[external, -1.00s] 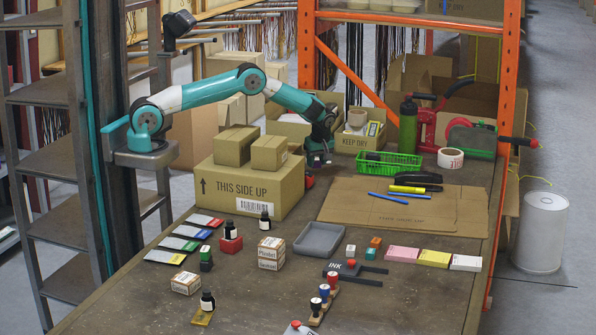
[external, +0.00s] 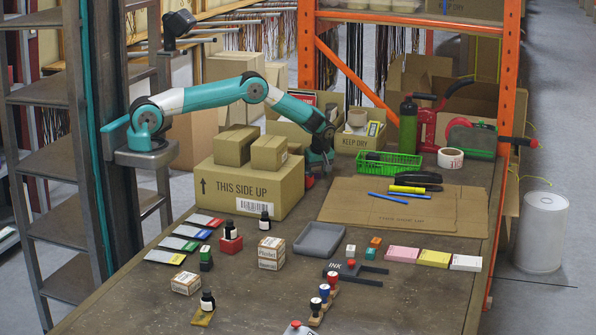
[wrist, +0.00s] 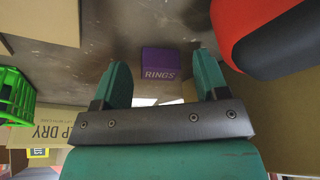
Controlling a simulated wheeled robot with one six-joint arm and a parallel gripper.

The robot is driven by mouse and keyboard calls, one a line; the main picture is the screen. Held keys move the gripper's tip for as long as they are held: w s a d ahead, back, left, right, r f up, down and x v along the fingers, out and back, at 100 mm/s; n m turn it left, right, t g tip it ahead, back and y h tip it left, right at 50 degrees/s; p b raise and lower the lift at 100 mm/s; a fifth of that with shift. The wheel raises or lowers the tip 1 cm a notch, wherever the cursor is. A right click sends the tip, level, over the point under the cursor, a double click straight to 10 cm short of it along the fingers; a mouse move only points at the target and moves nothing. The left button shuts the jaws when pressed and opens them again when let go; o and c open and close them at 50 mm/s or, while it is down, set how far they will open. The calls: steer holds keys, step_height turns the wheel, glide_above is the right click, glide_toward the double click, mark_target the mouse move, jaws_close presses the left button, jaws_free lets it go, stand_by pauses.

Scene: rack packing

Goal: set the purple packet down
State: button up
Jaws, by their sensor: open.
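The purple packet (wrist: 160,63), printed RINGS, shows in the wrist view on the grey tabletop. My gripper (wrist: 160,66) is open, with one teal finger on each side of the packet in the picture. A gap shows between the packet and each finger; how far the packet lies beyond the fingertips is hard to tell. In the external view my gripper (external: 319,171) is low at the back of the table, just right of the large THIS SIDE UP box (external: 250,187). I cannot make out the packet there.
A red and black object (wrist: 262,32) is close on the right in the wrist view. The green basket (external: 389,166) and KEEP DRY box (external: 357,141) stand near my gripper. Flat cardboard (external: 350,205) lies in front. Two smaller boxes top the large one.

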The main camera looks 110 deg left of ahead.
steer(key=shift+r, duration=0.1)
steer(key=shift+r, duration=0.25)
steer(key=d+r+m+b, duration=0.15)
steer(key=d+r, duration=0.25)
steer(key=r, duration=0.6)
steer(key=d+r+m, duration=0.3)
steer(key=d+r, duration=0.1)
steer(key=r, duration=0.7)
steer(key=s+d+r+m, duration=0.2)
steer(key=s+d+m, duration=0.1)
steer(key=s+d, duration=0.1)
steer(key=s+d+r+m+t+y, duration=0.1)
steer(key=s+d+r+m, duration=0.2)
steer(key=s+d, duration=0.1)
steer(key=s+d+r+m, duration=0.3)
steer(key=s+d, duration=0.1)
steer(key=s, duration=0.2)
steer(key=shift+s+d+r+y, duration=0.1)
steer(key=shift+s+d+y, duration=0.1)
steer(key=shift+d+y, duration=0.1)
steer(key=s+d+m, duration=0.3)
steer(key=s, duration=0.3)
steer(key=s+d+f+m+t, duration=0.1)
steer(key=s+d+m, duration=0.2)
steer(key=s, duration=0.2)
steer(key=shift+s+f, duration=0.25)
steer(key=shift+s, duration=0.15)
